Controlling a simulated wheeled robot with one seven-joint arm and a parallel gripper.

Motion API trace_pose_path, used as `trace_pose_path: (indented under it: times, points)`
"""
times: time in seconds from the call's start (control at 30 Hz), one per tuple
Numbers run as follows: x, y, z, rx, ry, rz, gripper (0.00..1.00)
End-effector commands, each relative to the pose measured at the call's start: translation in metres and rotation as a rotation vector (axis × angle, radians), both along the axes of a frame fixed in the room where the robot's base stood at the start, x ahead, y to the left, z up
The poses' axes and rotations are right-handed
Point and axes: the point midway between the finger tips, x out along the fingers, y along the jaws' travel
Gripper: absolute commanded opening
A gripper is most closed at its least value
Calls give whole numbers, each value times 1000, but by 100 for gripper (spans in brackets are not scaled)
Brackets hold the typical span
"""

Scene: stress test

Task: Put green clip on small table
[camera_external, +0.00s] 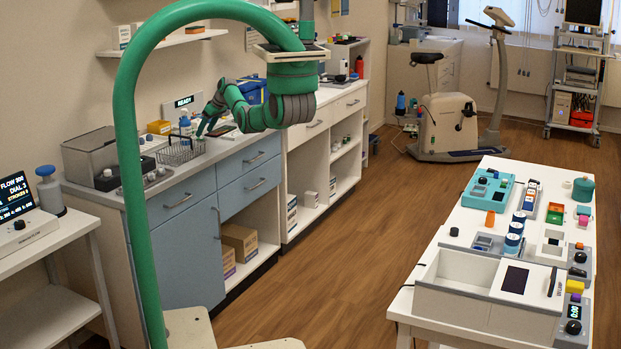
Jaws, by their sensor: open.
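A low white table (75,228) stands at the lower left, partly cut off by the picture edge. A longer white table (453,225) stands at the right. I cannot tell which of the two is the small table.
A display reading FLOW (18,205) stands on the left table. A grey box (92,158), a READY sign (184,101) and a blue bin (252,91) are on the counter. Many devices crowd the right table. The wooden floor (350,225) between is clear.

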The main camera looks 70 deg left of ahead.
Motion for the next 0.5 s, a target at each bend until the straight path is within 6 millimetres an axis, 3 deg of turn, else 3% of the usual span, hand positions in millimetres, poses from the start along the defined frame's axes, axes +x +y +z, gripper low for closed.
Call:
trace_pose_path:
  times: [0.5]
  points:
    - [-11, 14, -29, 0, 0, -1, 58]
